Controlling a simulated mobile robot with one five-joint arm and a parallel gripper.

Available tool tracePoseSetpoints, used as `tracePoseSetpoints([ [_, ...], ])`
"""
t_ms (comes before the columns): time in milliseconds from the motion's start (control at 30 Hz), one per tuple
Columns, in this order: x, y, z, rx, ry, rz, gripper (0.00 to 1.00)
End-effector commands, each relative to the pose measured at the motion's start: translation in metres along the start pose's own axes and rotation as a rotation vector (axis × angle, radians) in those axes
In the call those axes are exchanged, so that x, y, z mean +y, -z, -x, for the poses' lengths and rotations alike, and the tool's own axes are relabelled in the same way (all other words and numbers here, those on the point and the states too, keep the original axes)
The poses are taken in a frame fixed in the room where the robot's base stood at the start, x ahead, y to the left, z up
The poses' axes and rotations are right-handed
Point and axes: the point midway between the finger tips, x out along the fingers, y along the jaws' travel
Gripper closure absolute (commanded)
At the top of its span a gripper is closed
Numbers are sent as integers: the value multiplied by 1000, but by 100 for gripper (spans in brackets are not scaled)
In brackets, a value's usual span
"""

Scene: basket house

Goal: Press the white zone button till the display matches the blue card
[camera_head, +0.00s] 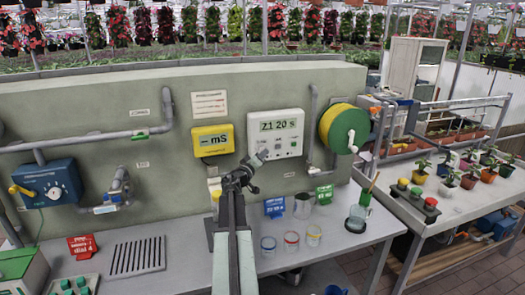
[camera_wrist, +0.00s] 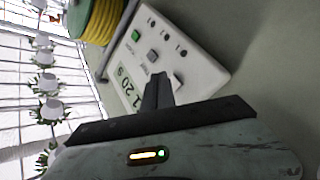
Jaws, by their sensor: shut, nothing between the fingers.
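The white controller (camera_head: 288,122) is on the green-grey wall, and its display (camera_head: 280,125) reads "Z1 20 s". The blue card (camera_head: 274,207) stands on the bench below it; its print is too small to read. My gripper (camera_head: 259,157) is shut and empty at the controller's lower left. In the wrist view the controller (camera_wrist: 190,65) appears turned, and my gripper (camera_wrist: 159,82) points at its face. A white button (camera_wrist: 178,79) shows just right of the fingertips; I cannot tell whether they touch it. A grey button (camera_wrist: 152,55) and a green button (camera_wrist: 136,35) lie farther off.
A yellow mS meter (camera_head: 213,140) is left of the controller, and a yellow-green hose reel (camera_head: 343,128) is right. A green card (camera_head: 324,194), metal jug (camera_head: 303,206) and several glasses (camera_head: 291,241) stand on the bench. A red card (camera_head: 82,246) is at left.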

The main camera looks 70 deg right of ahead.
Motion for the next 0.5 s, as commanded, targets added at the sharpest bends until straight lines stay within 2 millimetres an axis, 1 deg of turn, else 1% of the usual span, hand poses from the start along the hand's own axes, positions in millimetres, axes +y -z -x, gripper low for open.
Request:
tracePoseSetpoints([
  [400, 21, -21, 30, 0, 0, 0, 100],
  [500, 24, -24, 34, 0, 0, 0, 100],
])
